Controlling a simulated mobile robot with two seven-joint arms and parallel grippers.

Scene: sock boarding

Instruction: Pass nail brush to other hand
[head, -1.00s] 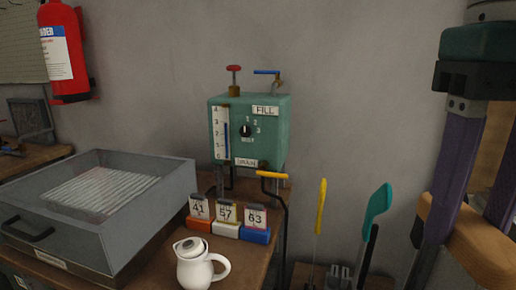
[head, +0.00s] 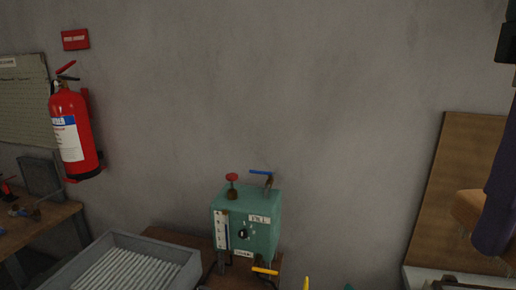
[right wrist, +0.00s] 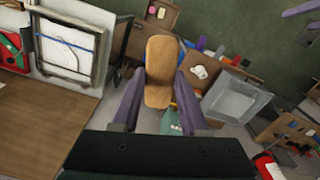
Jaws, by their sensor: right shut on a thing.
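The nail brush (right wrist: 163,52) has a long, rounded tan wooden body. In the right wrist view it lies between the two purple fingers of my right gripper (right wrist: 159,78), which is shut on it. The brush sticks out beyond the fingertips, and its bristles cannot be made out. In the head view, part of the brush (head: 466,208) shows at the right edge beside a purple finger of my right gripper (head: 497,205).
A green fill tank (head: 262,215) with valves stands low in the middle of the head view, beside a grey tray (head: 188,268). A red extinguisher (head: 75,135) hangs on the left wall. A brown board (head: 455,170) stands at right. The air before the wall is clear.

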